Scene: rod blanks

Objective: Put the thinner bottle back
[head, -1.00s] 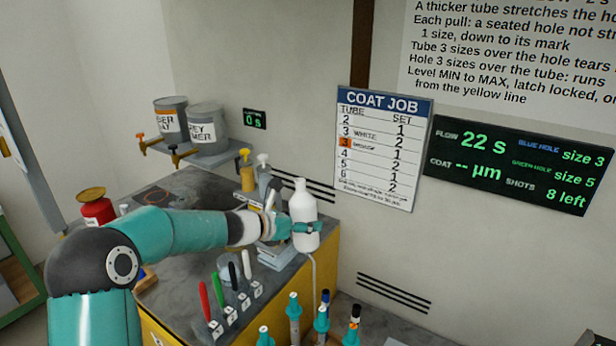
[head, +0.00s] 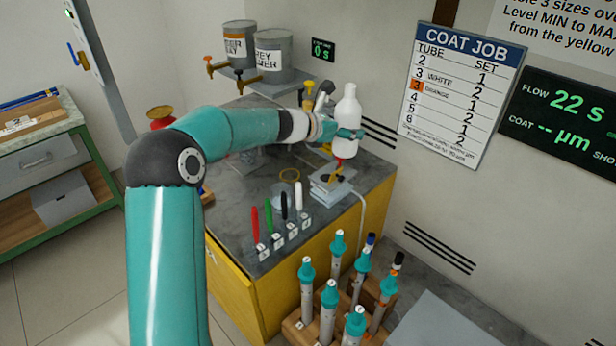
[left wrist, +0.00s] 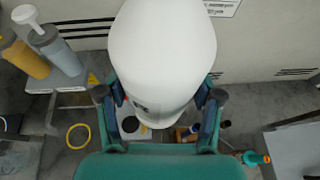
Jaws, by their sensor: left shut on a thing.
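The white bottle (head: 346,108), which I take for the thinner bottle, is upright in my left gripper (head: 350,134). The gripper is shut around its body, and its base appears clear of the grey bench. In the left wrist view the bottle (left wrist: 163,50) fills the middle between the two fingers, and its label is mostly hidden. A small platform (head: 330,188) lies below it, with a red and yellow piece near the bottle's base. My right gripper is not in view.
Two paint cans (head: 274,54) stand on a shelf behind. Several coloured markers stand in holders on the front of the bench (head: 232,180). A rack (head: 300,330) with several teal-capped tubes stands nearer. A yellow ring (left wrist: 78,136) lies left of the bottle in the wrist view.

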